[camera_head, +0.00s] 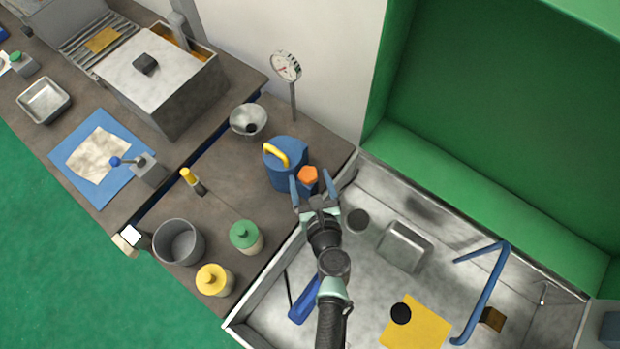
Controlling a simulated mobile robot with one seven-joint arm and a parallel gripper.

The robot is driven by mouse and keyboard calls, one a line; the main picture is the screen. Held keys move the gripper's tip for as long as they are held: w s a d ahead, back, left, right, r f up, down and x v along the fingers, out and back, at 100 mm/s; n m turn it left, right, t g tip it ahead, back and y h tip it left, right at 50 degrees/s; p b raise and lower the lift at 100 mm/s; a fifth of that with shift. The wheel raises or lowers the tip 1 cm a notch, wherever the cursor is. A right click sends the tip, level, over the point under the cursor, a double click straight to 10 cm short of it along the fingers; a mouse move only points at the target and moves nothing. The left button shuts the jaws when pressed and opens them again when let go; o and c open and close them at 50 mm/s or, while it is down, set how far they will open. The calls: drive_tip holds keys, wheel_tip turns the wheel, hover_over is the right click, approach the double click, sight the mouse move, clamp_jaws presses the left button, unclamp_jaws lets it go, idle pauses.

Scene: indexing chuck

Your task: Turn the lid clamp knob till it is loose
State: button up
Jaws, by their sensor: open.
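A blue canister (284,165) with a yellow handle (275,154) stands on the brown bench near the sink. An orange faceted knob (308,174) shows at its right side and looks like the lid clamp knob. My gripper (311,183) is open, with one blue finger to the left of the knob and the other to its right. I cannot tell whether either finger touches the knob. The knob's lower part and its mount are hidden by the gripper.
A dial gauge (286,66) on a post and a metal funnel (248,120) stand behind the canister. A green-lidded jar (245,236), a yellow-lidded jar (214,280) and a grey pot (178,242) stand in front.

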sight(315, 173)
drive_tip(key=shift+w, duration=0.15)
drive_tip(key=shift+c, duration=0.3)
clamp_jaws()
